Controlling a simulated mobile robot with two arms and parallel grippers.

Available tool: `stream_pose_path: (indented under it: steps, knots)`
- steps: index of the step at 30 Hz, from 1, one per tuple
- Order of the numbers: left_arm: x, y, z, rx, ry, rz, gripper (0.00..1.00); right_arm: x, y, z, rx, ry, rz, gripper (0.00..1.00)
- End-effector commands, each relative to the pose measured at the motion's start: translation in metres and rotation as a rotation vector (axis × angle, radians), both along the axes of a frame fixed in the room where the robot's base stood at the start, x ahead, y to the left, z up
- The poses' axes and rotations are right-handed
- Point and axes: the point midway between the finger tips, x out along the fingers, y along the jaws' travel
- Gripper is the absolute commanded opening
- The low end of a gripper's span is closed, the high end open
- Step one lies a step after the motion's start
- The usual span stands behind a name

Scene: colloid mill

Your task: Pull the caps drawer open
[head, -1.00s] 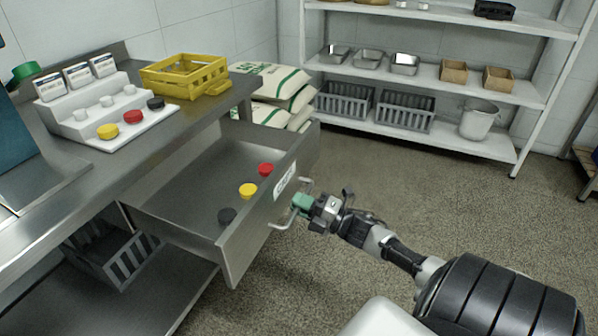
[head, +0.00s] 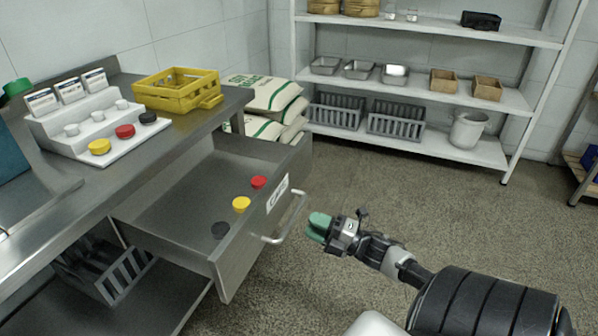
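The caps drawer (head: 238,262) stands pulled out from under the steel counter. Its front carries a white label (head: 277,193) and a metal bar handle (head: 287,222). Inside lie a red cap (head: 258,182), a yellow cap (head: 241,204) and a black cap (head: 219,230). My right gripper (head: 316,228) is to the right of the handle, apart from it, with nothing seen in it. Its green fingertips look close together, and any gap between them cannot be made out. My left gripper is not in view.
On the counter (head: 110,185) are a white stepped stand (head: 85,128) with caps and a yellow crate (head: 178,92). Sacks (head: 262,95) lie behind the drawer. A shelf rack (head: 420,90) stands at the back. The floor right of the drawer is clear.

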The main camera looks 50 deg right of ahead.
Motion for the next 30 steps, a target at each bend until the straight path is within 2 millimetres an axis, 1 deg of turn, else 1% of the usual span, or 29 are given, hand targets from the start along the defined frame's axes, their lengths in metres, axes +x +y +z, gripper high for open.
stream_pose_path:
  steps: [1, 3, 6, 9, 13, 30]
  knots:
    - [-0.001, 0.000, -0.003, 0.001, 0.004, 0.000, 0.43, -0.011, -0.004, -0.003, 0.001, 0.004, -0.001, 0.39]
    - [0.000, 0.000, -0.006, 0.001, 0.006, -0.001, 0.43, -0.022, -0.009, -0.005, 0.001, 0.004, -0.001, 0.39]
    - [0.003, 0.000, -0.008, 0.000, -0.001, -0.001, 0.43, -0.033, -0.014, -0.007, 0.002, 0.002, -0.001, 0.39]
    - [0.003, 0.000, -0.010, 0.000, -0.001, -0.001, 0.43, -0.041, -0.016, -0.009, 0.002, 0.001, -0.001, 0.39]
    - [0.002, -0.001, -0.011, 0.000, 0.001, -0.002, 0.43, -0.044, -0.018, -0.009, 0.001, -0.002, 0.000, 0.39]
    - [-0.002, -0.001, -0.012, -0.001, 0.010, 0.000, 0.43, -0.043, -0.017, -0.010, 0.006, 0.004, -0.004, 0.39]
